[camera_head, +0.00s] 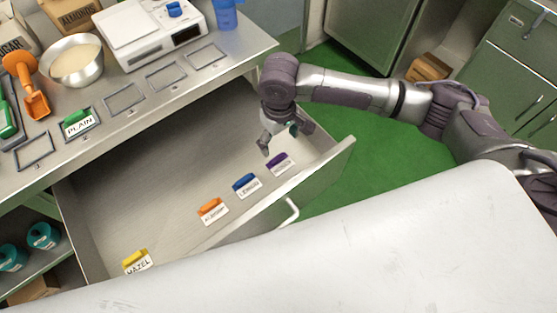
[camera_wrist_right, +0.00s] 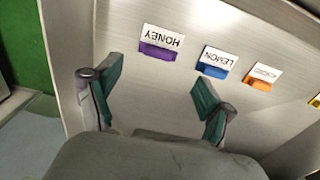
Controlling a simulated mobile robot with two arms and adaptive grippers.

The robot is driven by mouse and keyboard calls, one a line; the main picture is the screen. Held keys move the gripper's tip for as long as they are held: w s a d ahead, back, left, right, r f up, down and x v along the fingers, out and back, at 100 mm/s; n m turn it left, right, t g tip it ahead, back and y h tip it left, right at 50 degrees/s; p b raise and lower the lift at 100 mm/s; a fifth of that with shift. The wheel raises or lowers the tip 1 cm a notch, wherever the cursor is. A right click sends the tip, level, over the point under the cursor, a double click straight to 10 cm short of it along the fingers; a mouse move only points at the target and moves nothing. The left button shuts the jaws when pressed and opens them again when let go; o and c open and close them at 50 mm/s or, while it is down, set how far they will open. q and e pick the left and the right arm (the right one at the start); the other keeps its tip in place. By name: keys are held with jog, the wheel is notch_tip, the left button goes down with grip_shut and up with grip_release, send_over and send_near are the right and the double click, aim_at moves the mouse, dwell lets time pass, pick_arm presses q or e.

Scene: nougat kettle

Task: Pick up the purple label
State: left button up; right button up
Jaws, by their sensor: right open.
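The purple label (camera_head: 279,161) lies in the open drawer, at the right end of a row of labels. In the right wrist view the purple label (camera_wrist_right: 159,52) has a white plate reading HONEY. My right gripper (camera_head: 285,138) hangs over the right end of the drawer, close to the purple label. In the right wrist view my right gripper (camera_wrist_right: 152,95) has its two green-padded fingers wide apart with nothing between them. The purple label shows beyond the fingertips, not touched. My left gripper is not in view.
The drawer (camera_head: 140,180) also holds a blue label (camera_head: 246,183), an orange label (camera_head: 211,209) and a yellow label (camera_head: 136,260). Its front wall and handle (camera_head: 290,212) are close by. The counter bears a scale (camera_head: 150,30), a bowl (camera_head: 77,60) and a green label (camera_head: 77,122).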

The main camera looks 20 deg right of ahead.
aim_at(278, 159)
jog(key=f, duration=0.9)
jog(key=shift+w+f, duration=0.15)
jog(key=shift+w, duration=0.1)
jog(key=c, duration=0.9)
